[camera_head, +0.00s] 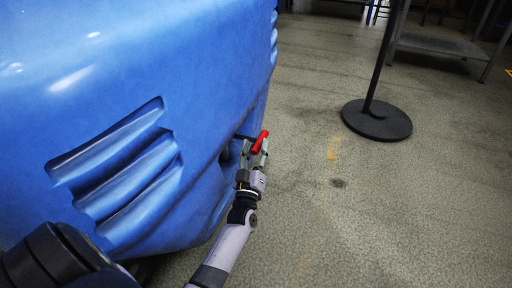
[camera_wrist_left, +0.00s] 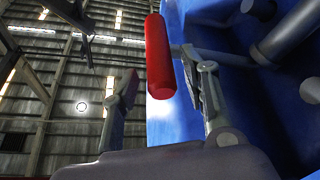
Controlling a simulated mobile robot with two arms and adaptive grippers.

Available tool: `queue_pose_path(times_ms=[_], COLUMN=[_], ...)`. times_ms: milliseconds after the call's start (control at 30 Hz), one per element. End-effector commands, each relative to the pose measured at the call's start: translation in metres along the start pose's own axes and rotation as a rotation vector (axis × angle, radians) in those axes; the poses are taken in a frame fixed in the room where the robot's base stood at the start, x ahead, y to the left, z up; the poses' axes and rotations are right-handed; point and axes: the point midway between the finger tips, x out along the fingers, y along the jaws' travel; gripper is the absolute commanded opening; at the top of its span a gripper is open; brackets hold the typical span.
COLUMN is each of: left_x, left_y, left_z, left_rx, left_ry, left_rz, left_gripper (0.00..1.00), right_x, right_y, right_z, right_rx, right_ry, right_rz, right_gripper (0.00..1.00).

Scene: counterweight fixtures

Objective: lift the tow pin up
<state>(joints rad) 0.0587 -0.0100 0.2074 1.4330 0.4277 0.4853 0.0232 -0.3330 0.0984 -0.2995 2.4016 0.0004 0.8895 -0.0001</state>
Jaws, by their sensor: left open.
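The tow pin shows a red handle (camera_head: 260,141) at the corner of a large blue machine body (camera_head: 215,60). In the left wrist view the red handle (camera_wrist_left: 159,56) stands between the two fingers, with a grey rod running from it toward the blue housing. My left gripper (camera_head: 257,156) is open around the handle's lower part; in the left wrist view its fingers (camera_wrist_left: 165,90) stand apart on either side. The right finger is close to the handle, and I cannot tell whether it touches. The pin's lower end is hidden. My right gripper is out of view.
A black post on a round base (camera_head: 376,120) stands on the floor to the right. A grey metal table (camera_head: 440,45) is at the back right. The speckled floor (camera_head: 400,210) between is clear. The blue body fills the left side.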

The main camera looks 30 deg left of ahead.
Motion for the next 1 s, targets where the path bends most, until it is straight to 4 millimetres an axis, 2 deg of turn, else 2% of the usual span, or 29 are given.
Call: queue_pose_path(times_ms=[500,700,1000], left_x=[-0.097,-0.114,-0.116], left_y=[0.0,0.001,0.001], left_z=[0.0,-0.001,-0.001], left_rx=[-0.001,0.0,-0.001], left_ry=[-0.001,0.002,0.003], left_rz=[0.0,0.001,0.001], left_gripper=[0.41,0.41,0.41], right_x=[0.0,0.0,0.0], right_y=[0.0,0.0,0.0], right_z=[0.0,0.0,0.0], right_rx=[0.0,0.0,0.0], right_ry=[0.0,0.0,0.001], right_rz=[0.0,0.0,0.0], right_gripper=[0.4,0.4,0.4])
